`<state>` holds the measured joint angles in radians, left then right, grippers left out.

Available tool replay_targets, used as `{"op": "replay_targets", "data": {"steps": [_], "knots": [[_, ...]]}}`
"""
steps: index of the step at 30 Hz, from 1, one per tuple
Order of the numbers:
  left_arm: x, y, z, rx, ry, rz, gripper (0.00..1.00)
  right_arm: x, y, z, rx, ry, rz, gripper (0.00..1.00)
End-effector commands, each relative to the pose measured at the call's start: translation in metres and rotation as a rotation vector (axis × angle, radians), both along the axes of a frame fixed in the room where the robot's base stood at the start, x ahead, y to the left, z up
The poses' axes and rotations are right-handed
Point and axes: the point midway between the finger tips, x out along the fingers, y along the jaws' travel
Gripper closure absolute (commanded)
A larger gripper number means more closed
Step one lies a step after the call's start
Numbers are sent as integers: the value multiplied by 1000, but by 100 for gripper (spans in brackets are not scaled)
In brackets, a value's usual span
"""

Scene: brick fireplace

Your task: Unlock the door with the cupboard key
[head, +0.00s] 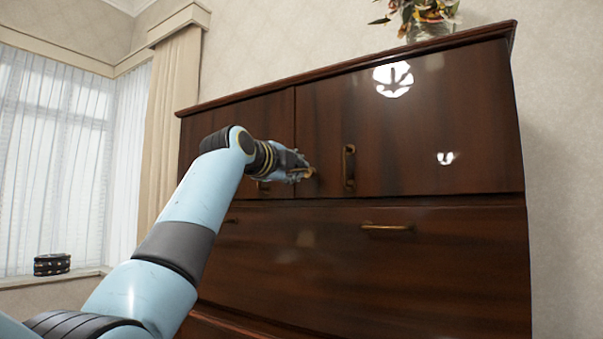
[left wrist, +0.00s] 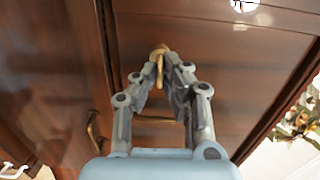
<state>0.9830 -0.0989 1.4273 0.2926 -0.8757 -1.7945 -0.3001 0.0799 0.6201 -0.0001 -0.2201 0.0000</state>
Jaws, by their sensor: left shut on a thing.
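The cupboard is dark, glossy wood. Its left upper door (head: 240,115) and right upper door (head: 420,130) are both shut. My left gripper (head: 302,172) is at the cupboard front, near the seam between these doors and left of the upright brass handle (head: 348,168). In the left wrist view, my left gripper (left wrist: 167,78) has its fingertips closed on a small brass piece, which looks like the key (left wrist: 159,72). Its far end is at the wood face. The fingers partly hide it, and I cannot tell how deep it sits in a lock. My right gripper is out of view.
Below the doors is a wide drawer front with a brass handle (head: 388,227). A flower vase (head: 428,18) stands on top of the cupboard.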

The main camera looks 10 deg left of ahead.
Motion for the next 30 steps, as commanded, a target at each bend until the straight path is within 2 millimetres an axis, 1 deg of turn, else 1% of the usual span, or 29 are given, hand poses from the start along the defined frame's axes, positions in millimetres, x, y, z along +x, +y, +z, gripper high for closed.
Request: {"op": "replay_targets", "data": {"steps": [4,6,11,18,22,26,30], "knots": [[0,0,-1,41,-18,0,100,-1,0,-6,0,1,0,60],[0,0,0,47,-20,-1,88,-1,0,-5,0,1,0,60],[0,0,0,46,-20,0,67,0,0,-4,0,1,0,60],[0,0,0,46,-20,0,67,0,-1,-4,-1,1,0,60],[-7,3,0,46,-21,1,67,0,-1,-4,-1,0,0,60],[-25,9,0,47,-22,2,67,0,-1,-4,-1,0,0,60],[-55,18,0,47,-22,1,67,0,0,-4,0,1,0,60]]}}
